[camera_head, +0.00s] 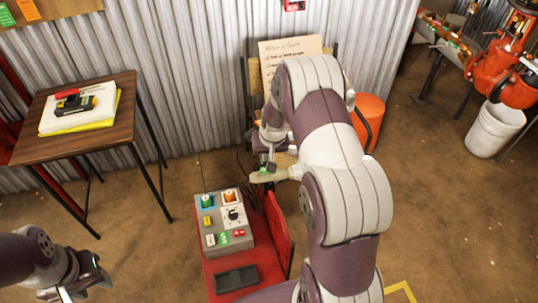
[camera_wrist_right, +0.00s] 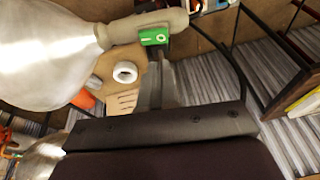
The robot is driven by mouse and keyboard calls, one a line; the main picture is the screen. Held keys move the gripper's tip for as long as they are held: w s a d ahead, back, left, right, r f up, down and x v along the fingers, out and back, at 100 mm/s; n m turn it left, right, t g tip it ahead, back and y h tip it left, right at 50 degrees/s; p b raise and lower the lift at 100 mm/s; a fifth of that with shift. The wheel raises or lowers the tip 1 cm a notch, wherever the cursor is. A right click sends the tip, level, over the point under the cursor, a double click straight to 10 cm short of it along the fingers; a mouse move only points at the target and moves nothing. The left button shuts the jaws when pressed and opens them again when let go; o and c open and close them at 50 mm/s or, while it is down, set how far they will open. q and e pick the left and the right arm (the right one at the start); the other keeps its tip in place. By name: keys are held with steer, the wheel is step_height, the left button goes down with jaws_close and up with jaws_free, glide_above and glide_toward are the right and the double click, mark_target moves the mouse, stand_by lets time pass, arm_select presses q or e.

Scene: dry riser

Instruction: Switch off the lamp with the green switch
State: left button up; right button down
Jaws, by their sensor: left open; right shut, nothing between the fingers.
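The lamp's pale socket (camera_head: 268,178) lies behind my right arm in the head view, with the green switch (camera_head: 265,171) on it. In the right wrist view a large whitish bulb (camera_wrist_right: 50,55) joins the pale socket (camera_wrist_right: 125,30), and the green switch (camera_wrist_right: 154,37) with white marks faces me. My right gripper (camera_head: 271,164) is shut and empty, its fingertips (camera_wrist_right: 164,55) right at the switch's lower edge. I cannot tell whether they touch it. My left gripper (camera_head: 90,284) is open and empty at the lower left, far from the lamp.
A grey control box (camera_head: 222,222) with coloured switches and a dial sits on a red stand (camera_head: 277,262), near a black tray (camera_head: 237,278). A wooden table (camera_head: 75,135) stands left.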

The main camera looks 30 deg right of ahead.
steer(key=f, duration=0.1)
steer(key=f+b, duration=0.2)
steer(key=f, duration=0.1)
steer(key=shift+w+a, duration=0.15)
steer(key=shift+a, duration=0.2)
arm_select(q)
step_height(320, 180, down, 3)
steer(key=shift+f, duration=0.1)
